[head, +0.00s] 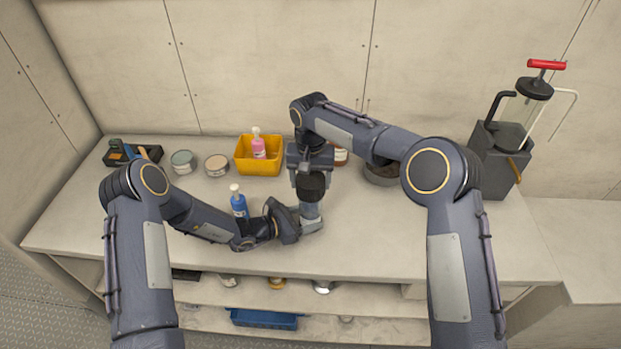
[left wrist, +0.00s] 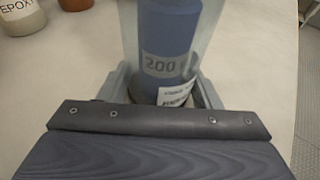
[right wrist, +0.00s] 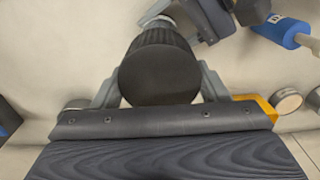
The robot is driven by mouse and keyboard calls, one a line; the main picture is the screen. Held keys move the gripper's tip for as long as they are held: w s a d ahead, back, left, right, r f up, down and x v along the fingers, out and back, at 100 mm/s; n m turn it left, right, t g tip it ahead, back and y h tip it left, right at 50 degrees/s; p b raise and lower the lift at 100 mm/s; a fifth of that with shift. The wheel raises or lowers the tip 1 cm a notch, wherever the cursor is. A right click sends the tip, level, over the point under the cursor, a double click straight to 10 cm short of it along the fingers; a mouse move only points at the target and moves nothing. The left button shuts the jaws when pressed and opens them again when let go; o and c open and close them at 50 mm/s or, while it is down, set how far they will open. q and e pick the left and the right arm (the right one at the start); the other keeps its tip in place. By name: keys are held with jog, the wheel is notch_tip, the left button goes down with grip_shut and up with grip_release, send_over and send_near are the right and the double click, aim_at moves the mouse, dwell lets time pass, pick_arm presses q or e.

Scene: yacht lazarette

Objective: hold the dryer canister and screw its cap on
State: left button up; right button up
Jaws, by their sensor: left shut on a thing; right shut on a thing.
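The dryer canister (head: 309,211) stands upright near the front middle of the bench, clear-walled with blue filling. Its "200" label shows in the left wrist view (left wrist: 163,62). My left gripper (head: 308,224) is shut around its lower part from the left. The black ribbed cap (head: 311,186) is directly above the canister's top; its round top fills the middle of the right wrist view (right wrist: 158,76). My right gripper (head: 311,171) points down and is shut on the cap's sides. The joint between cap and canister is hidden, so I cannot tell whether the threads are engaged.
A blue bottle (head: 239,203) stands close to my left forearm. Behind are a yellow bin (head: 243,164) with a pink bottle (head: 258,146), two tins, and a tool tray (head: 117,157). A dark bowl (head: 381,175) and a grey pump box (head: 494,165) stand right. The front right bench is clear.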

jog(key=shift+f, duration=0.95)
dwell(1.0)
pick_arm(q)
jog(key=o, duration=0.4)
jog(key=c, duration=0.9)
pick_arm(e)
jog(key=m, duration=1.2)
jog(key=shift+d+m, duration=0.15)
jog(key=shift+m, duration=0.15)
jog(key=m, duration=0.7)
jog(key=shift+s, duration=0.1)
jog(key=m, duration=0.5)
jog(key=shift+s+f+m, duration=0.1)
jog(key=shift+m, duration=0.2)
